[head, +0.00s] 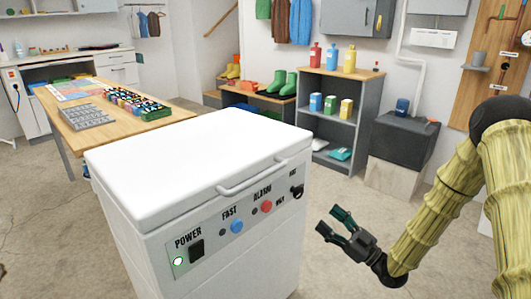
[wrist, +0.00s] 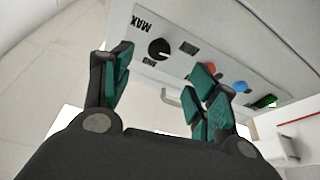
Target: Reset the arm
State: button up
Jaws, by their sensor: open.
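My arm (head: 440,215) comes in from the right side of the head view. My gripper (head: 335,221) is in front of the right end of a white chest freezer (head: 190,165), apart from it, with its green-padded fingers spread and nothing between them. In the wrist view my gripper (wrist: 165,85) is open and empty. The freezer lid is shut.
A wooden table (head: 75,135) with trays of small items stands behind the freezer at left. A grey shelf (head: 345,105) with bottles and a dark box (head: 400,138) on a block stand at the back. Bare floor (head: 335,180) lies right of the freezer.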

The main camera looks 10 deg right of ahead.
jog(key=s+a+f+m+g+h, duration=0.2)
jog(key=s+a+f+h, duration=0.1)
jog(key=f, duration=0.4)
jog(key=s+a+f+m+g+h, duration=0.2)
jog(key=f+h, duration=0.1)
jog(key=f, duration=0.5)
jog(key=s+a+f+m+g+h, duration=0.1)
jog(key=s+a+f+m+h, duration=0.15)
jog(key=f, duration=0.45)
jog(key=s+f+m+g+h, duration=0.1)
jog(key=s+f+g+h, duration=0.2)
jog(key=s, duration=0.7)
jog(key=s+f+m+g+h, duration=0.15)
jog(key=s+f+g, duration=0.3)
jog(key=s, duration=0.45)
jog(key=s+f+m+g+h, duration=0.1)
jog(key=s+f+m+g, duration=0.3)
jog(key=s, duration=0.6)
jog(key=s+r+n+p, duration=0.1)
jog(key=s+r+p, duration=0.1)
jog(key=r+p, duration=1.3)
jog(key=s+r+n+p, duration=0.1)
jog(key=r+p, duration=1.5)
jog(key=p, duration=0.1)
jog(key=shift+s+h, duration=0.35)
jog(key=shift+h, duration=0.05)
